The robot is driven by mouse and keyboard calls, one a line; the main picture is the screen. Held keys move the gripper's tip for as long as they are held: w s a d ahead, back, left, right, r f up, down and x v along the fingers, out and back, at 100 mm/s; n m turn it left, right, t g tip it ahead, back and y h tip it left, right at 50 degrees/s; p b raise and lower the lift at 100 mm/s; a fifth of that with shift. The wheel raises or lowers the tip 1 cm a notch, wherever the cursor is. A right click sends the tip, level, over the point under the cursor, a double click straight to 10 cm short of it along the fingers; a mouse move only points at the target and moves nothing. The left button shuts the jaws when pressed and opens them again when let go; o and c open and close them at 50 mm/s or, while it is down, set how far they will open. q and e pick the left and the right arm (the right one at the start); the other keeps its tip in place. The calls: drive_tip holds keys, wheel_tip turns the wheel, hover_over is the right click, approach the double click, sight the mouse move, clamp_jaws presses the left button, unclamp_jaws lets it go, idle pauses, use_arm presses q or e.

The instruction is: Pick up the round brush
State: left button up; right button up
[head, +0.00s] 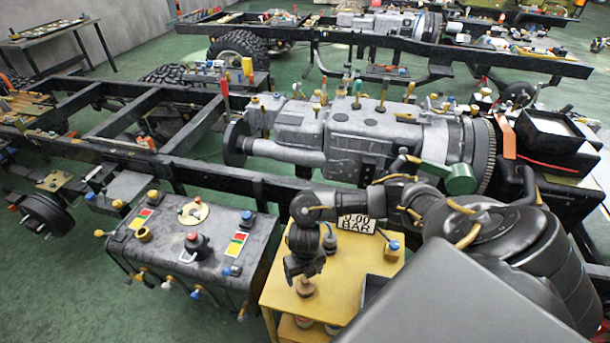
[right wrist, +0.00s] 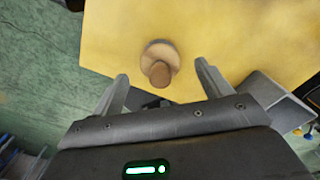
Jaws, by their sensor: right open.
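The round brush (head: 305,289) stands upright near the left side of a yellow table top (head: 347,285). In the right wrist view the brush (right wrist: 160,58) shows as a pale round base with a brown knob handle leaning toward me. My right gripper (head: 301,274) points down just above it in the head view and hides part of it. In the right wrist view the two fingers (right wrist: 161,72) are spread, with the knob between and slightly beyond their tips. No grip on it shows. My left gripper is not in view.
A dark grey box with controls (head: 190,250) is to the left. A chassis with a grey gearbox (head: 350,135) lies behind. The front table top is clear.

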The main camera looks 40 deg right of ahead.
sight(305, 283)
drive_tip(key=shift+s+a+f, duration=0.1)
drive_tip(key=shift+s+f, duration=0.05)
drive_tip(key=shift+f, duration=0.25)
wheel_tip(305, 283, down, 4)
drive_tip(key=shift+s+f+p, duration=0.15)
drive_tip(key=shift+f+p, duration=0.05)
drive_tip(key=shift+p, duration=0.1)
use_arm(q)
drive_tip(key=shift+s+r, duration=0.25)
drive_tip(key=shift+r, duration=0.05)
use_arm(e)
drive_tip(key=shift+c, duration=0.2)
drive_tip(key=c, duration=1)
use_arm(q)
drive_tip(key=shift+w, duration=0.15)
use_arm(e)
drive_tip(key=shift+r, duration=0.2)
